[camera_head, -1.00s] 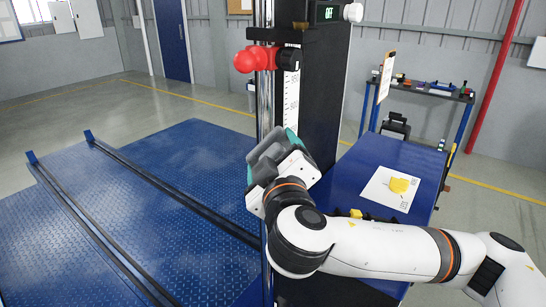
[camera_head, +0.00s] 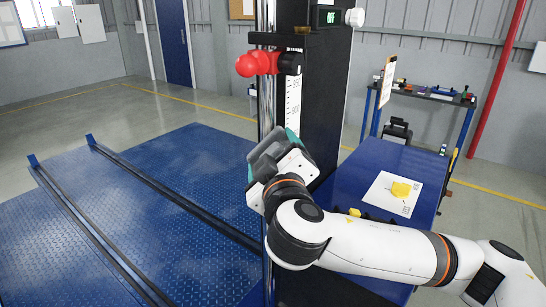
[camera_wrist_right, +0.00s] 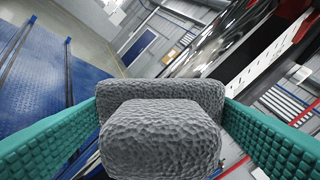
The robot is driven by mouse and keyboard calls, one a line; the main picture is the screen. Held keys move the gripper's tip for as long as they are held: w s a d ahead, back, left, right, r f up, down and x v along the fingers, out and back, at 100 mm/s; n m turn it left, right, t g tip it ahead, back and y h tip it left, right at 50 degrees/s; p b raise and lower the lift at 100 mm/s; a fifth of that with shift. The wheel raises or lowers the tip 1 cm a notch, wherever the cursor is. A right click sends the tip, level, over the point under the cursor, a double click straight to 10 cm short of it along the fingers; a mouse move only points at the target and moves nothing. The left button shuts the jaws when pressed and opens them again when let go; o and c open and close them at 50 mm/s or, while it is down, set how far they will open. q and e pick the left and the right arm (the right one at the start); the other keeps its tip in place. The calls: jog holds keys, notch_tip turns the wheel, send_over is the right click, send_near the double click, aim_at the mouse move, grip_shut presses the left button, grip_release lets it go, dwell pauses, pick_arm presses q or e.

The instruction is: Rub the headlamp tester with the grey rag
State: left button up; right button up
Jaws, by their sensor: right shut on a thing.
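The headlamp tester (camera_head: 324,110) is a tall black column with a scale strip, a red knob (camera_head: 258,63) and a small display reading "OFF". My right gripper (camera_head: 266,158) is in front of the column, below the knob. It is shut on the grey rag (camera_wrist_right: 160,135), a bunched, dimpled grey lump between the green finger pads in the right wrist view. In the head view the rag (camera_head: 264,160) overlaps the column's lower left edge; I cannot tell whether it touches. My left gripper is not in view.
A blue table (camera_head: 350,178) at right holds a white sheet (camera_head: 381,199) with a yellow item (camera_head: 400,189). A blue ramp platform (camera_head: 170,190) with dark rails lies at left. A shelf (camera_head: 430,98) with small items stands behind.

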aim_at(270, 111)
jog(key=shift+s+r+p, duration=0.15)
jog(key=shift+r+p, duration=1)
jog(key=shift+r, duration=0.8)
jog(key=shift+r+p, duration=1.15)
jog(key=shift+r, duration=0.65)
jog(key=shift+w+f+b, duration=0.15)
jog(key=shift+w+b, duration=0.05)
jog(key=shift+b, duration=0.15)
jog(key=shift+f+b, duration=3)
jog(key=shift+f, duration=0.75)
jog(key=shift+r, duration=0.1)
jog(key=s, duration=0.6)
jog(key=shift+d, duration=0.45)
